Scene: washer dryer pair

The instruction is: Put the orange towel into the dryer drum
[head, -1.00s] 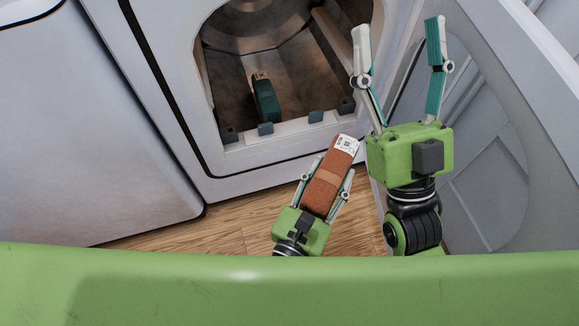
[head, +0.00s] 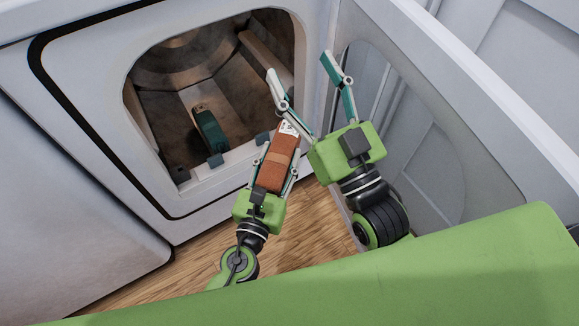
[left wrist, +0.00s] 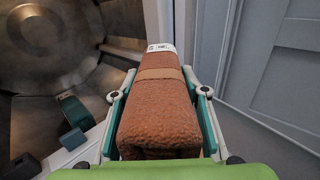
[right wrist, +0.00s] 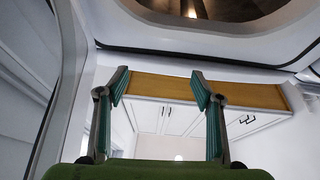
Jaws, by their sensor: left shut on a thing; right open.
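The orange towel (head: 277,163) is a rolled bundle with a paper band and a white label at its far end. My left gripper (head: 272,160) is shut on it, with a finger along each side; the towel fills the middle of the left wrist view (left wrist: 160,105). The held towel is in front of the lower right of the dryer opening, outside the drum.
The open dryer door (head: 440,130) stands to the right, close beside my right gripper. The white rim (head: 205,172) of the opening has several small dark blocks along it. Wooden floor (head: 310,225) shows below.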

